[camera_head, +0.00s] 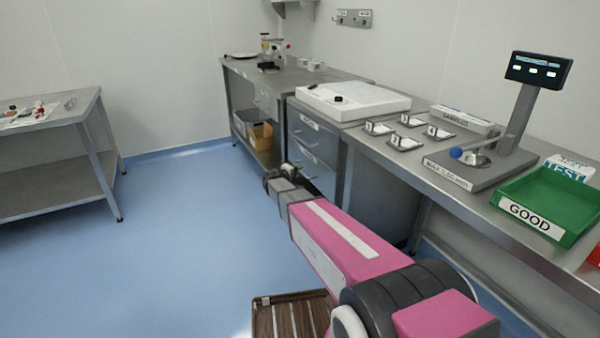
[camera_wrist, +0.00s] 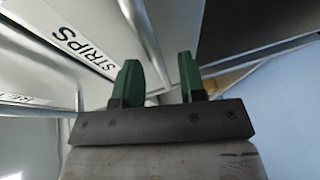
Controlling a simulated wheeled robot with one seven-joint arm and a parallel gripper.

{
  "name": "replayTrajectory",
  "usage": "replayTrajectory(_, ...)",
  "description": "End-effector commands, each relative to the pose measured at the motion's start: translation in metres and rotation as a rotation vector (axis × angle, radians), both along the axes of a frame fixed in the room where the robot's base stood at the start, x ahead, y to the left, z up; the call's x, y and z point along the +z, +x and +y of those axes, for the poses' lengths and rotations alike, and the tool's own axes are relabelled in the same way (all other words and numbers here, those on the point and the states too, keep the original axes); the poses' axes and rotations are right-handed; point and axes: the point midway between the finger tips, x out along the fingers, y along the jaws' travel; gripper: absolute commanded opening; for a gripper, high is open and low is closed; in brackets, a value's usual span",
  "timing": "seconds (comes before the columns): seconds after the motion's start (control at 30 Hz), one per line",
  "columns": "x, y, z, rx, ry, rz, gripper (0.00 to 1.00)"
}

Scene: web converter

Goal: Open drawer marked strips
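The drawer marked STRIPS (camera_wrist: 70,62) shows in the wrist view, its white label at the upper left. A long metal handle bar (camera_wrist: 138,22) runs along its front. My gripper (camera_wrist: 160,82) has two green fingers standing apart, with the end of the bar appearing between them. I cannot tell whether either finger touches it. In the head view, my gripper (camera_head: 289,170) is in front of the grey drawer cabinet (camera_head: 343,165), which has two labelled drawers. The labels are too small to read there, and my gripper partly hides the lower drawer. Both drawers look shut.
A second labelled drawer (camera_wrist: 20,110) with its own bar lies beside the STRIPS drawer. A table (camera_head: 60,160) stands left. Blue floor between is clear.

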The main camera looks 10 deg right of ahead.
Motion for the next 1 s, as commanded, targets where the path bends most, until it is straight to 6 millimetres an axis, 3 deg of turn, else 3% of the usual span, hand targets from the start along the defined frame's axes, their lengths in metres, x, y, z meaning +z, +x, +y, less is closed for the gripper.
replayTrajectory(0.2, -0.004, 0.012, -0.013, 0.0, 0.0, 0.0, 0.37)
replayTrajectory(0.5, -0.004, 0.012, -0.015, 0.0, 0.0, 0.0, 0.37)
replayTrajectory(0.53, -0.004, 0.012, -0.014, 0.001, 0.0, 0.0, 0.34)
replayTrajectory(0.63, -0.004, 0.012, -0.014, 0.001, 0.0, 0.0, 0.02)
replayTrajectory(1.0, -0.004, 0.01, -0.005, 0.002, 0.001, 0.0, 0.0)
